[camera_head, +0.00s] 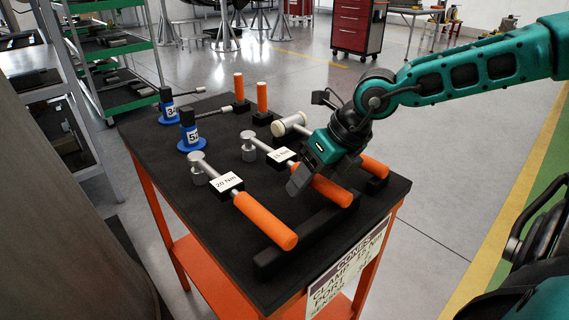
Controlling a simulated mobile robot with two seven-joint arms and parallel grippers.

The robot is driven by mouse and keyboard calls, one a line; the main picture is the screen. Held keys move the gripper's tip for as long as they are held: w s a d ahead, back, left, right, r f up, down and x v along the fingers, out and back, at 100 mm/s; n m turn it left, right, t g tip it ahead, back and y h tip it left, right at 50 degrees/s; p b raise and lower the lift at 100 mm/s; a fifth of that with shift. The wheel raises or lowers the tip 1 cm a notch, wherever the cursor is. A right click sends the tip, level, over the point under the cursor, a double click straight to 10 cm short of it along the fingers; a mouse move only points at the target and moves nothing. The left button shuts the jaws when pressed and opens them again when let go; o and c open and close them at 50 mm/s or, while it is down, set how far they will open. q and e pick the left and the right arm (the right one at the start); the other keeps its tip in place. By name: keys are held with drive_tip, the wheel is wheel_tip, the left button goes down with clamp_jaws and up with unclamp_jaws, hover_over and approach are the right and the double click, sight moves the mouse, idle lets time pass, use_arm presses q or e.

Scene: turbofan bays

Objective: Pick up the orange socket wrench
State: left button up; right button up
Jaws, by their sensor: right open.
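The near wrench (265,221) has a white "20 Nm" tag. My left gripper is not in view.
A mallet (292,124) with an orange handle lies behind the gripper. Two blue-based tools (190,137) and two upright orange handles (262,97) stand at the cart's back. A dark bar (300,240) supports the handles. A green-edged shelf (115,50) stands left.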

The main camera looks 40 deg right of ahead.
drive_tip(key=c, duration=1.1)
drive_tip(key=shift+w+r, duration=0.1)
drive_tip(key=shift+r, duration=0.05)
